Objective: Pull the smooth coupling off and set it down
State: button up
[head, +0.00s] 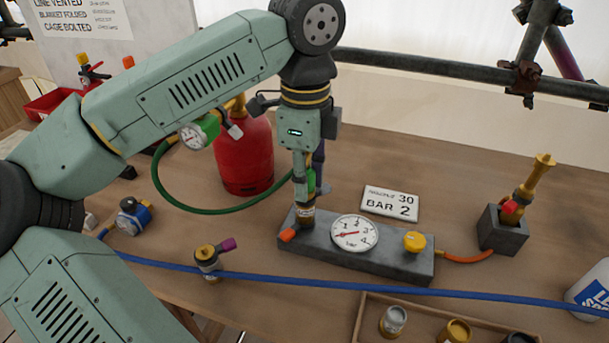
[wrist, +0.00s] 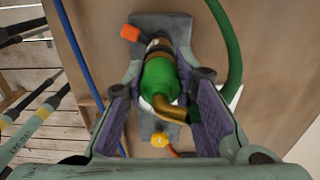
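A green, smooth-sided coupling (wrist: 158,78) with a bent brass tail stands on the gauge block, over a dark collar. In the head view a little of its green body (head: 311,181) shows beside my fingers. My gripper (head: 303,195) points down over the left end of the block. In the wrist view the two purple-padded fingers of my gripper (wrist: 160,85) flank the green body closely. Whether they touch it is unclear. The coupling's lower end (head: 306,216) sits at the block's orange lever (head: 288,236). The gauge block (head: 384,259) lies on the bench.
A red gas bottle (head: 244,155) with a green hose (head: 180,203) stands behind my gripper. A blue hose (head: 370,291) crosses the front. A purple-tipped fitting (head: 208,260) stands at left, a brass torch in a grey stand (head: 501,233) at right. Bare bench (head: 455,200) lies between block and torch.

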grip_shut()
jog(key=shift+r, duration=0.15)
jog(key=shift+r+p, duration=1.85)
jog(key=shift+r, duration=1)
